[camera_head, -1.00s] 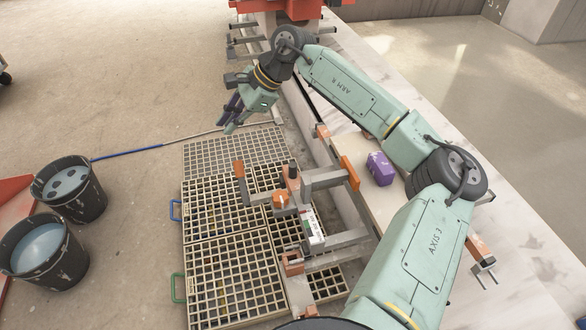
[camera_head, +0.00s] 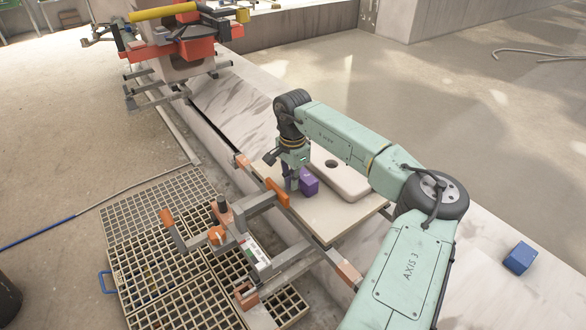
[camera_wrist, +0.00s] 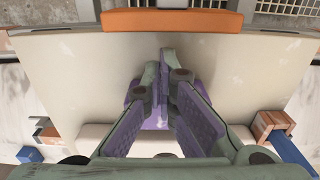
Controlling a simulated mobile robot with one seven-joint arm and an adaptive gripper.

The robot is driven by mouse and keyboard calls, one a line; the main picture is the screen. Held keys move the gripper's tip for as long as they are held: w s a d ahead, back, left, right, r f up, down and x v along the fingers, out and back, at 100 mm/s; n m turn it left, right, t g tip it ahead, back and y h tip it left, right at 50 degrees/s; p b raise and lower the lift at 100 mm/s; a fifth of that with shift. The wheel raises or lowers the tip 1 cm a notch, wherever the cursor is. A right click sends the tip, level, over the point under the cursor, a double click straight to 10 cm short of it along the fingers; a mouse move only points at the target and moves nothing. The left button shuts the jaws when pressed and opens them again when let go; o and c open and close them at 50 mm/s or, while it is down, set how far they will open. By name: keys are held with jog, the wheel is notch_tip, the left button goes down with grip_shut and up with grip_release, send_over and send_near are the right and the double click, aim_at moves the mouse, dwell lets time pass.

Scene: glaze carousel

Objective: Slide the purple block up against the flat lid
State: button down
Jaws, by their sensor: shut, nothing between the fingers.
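The purple block (camera_head: 309,183) stands on a pale board, close to the flat lid (camera_head: 347,184), a pale rounded slab with a round hole. I cannot tell whether block and lid touch. My gripper (camera_head: 289,184) is shut and empty, pointing down beside the block on the side away from the lid. In the wrist view my fingers (camera_wrist: 168,68) hide most of the block, and purple shows between and beside them (camera_wrist: 157,118). The lid's pale edge (camera_wrist: 95,135) lies low in that view, partly behind my gripper.
The pale board (camera_head: 335,225) has orange-ended clamps (camera_head: 277,192) along its near-left edge. Slatted grates (camera_head: 170,265) lie on the floor at left. A blue block (camera_head: 520,257) sits far right. Red and yellow machinery (camera_head: 185,40) stands at the back left.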

aim_at(305, 176)
jog(key=shift+f, duration=1.25)
jog(key=w+d, duration=0.1)
jog(key=d, duration=0.1)
jog(key=w+d+b, duration=0.1)
jog(key=shift+w+d, duration=0.35)
jog(key=shift+w, duration=0.05)
jog(key=shift+r, duration=0.15)
